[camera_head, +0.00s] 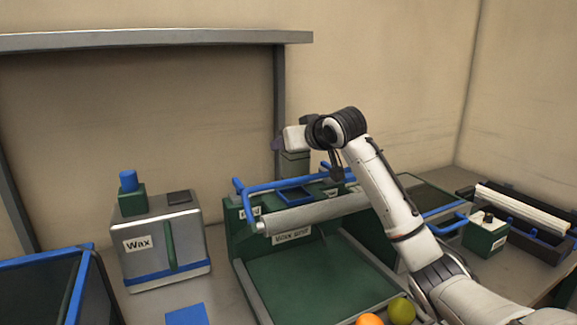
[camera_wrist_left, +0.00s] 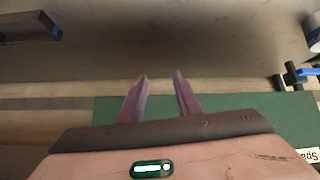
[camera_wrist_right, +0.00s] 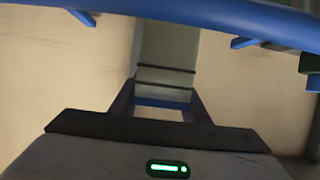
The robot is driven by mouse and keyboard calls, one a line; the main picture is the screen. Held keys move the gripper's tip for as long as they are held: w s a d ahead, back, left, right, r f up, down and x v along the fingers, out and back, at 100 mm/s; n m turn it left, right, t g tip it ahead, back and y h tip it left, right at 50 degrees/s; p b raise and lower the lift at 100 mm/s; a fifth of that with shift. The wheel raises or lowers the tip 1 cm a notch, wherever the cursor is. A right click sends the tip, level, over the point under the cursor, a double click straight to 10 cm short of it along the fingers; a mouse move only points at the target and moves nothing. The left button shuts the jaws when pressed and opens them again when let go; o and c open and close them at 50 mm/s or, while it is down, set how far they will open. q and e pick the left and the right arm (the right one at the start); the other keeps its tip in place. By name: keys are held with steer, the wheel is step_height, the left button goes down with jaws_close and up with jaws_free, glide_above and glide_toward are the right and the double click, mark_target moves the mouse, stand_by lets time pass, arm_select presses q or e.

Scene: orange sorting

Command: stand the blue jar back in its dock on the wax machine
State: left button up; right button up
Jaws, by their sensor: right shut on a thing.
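My right gripper (camera_wrist_right: 160,104) is shut on a grey-green jar (camera_wrist_right: 166,60) with dark bands and a blue band between the fingers. In the head view the jar (camera_head: 294,164) shows below my right wrist, above the back of the central wax machine (camera_head: 240,238). My right gripper (camera_head: 279,144) is partly hidden there by the wrist. A blue-rimmed square recess (camera_head: 294,195) sits on top of that machine, just below the jar. The jar looks apart from it, though the exact gap is unclear. My left gripper (camera_wrist_left: 161,78) is open and empty in its wrist view.
A metal box labelled Wax (camera_head: 165,243) with a blue-topped green knob (camera_head: 128,181) stands at left. A blue rail (camera_head: 300,182) runs above the roller (camera_head: 315,213). An orange (camera_head: 369,319) and a green fruit (camera_head: 401,310) lie at the front. A blue-rimmed crate (camera_head: 45,262) is far left.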

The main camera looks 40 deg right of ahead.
mark_target(300, 157)
steer(key=shift+f, duration=2.1)
steer(key=shift+f, duration=0.1)
steer(key=o, duration=1.3)
steer(key=shift+f, duration=0.1)
steer(key=shift+r, duration=0.2)
steer(key=b+v, duration=0.1)
steer(key=v, duration=1.1)
